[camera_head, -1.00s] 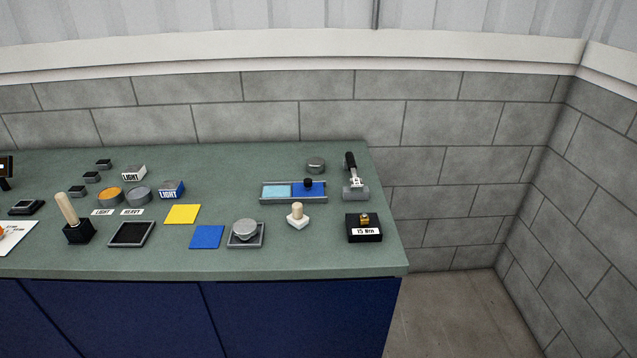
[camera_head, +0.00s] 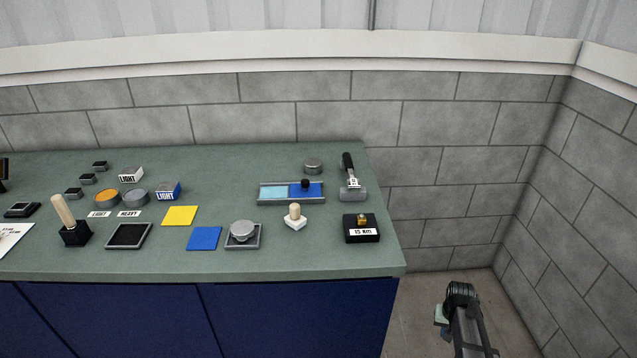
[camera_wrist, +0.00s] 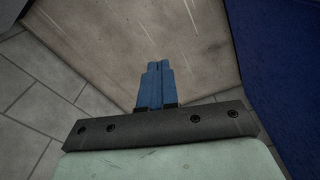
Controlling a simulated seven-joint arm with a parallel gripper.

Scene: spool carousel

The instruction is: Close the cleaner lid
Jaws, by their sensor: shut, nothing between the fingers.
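A shallow grey case (camera_head: 262,200) lies towards the back right of the bench. Its left part shows light blue (camera_head: 273,192). A darker blue panel (camera_head: 314,190) with a black knob (camera_head: 305,184) covers its right part; it looks like the cleaner with its lid slid to the right. In the wrist view my gripper (camera_wrist: 158,68) has its blue fingers together, with nothing between them, over the floor. In the head view my arm shows at the lower right, beyond the bench's right edge and well away from the case.
A round grey tin (camera_head: 313,166) and a black-handled tool (camera_head: 349,172) stand behind and right of the case. A wooden-knobbed white stamp (camera_head: 295,217), a black "15 Nm" block (camera_head: 362,229) and a round-topped tray (camera_head: 243,236) stand in front. Floor is free right of the bench.

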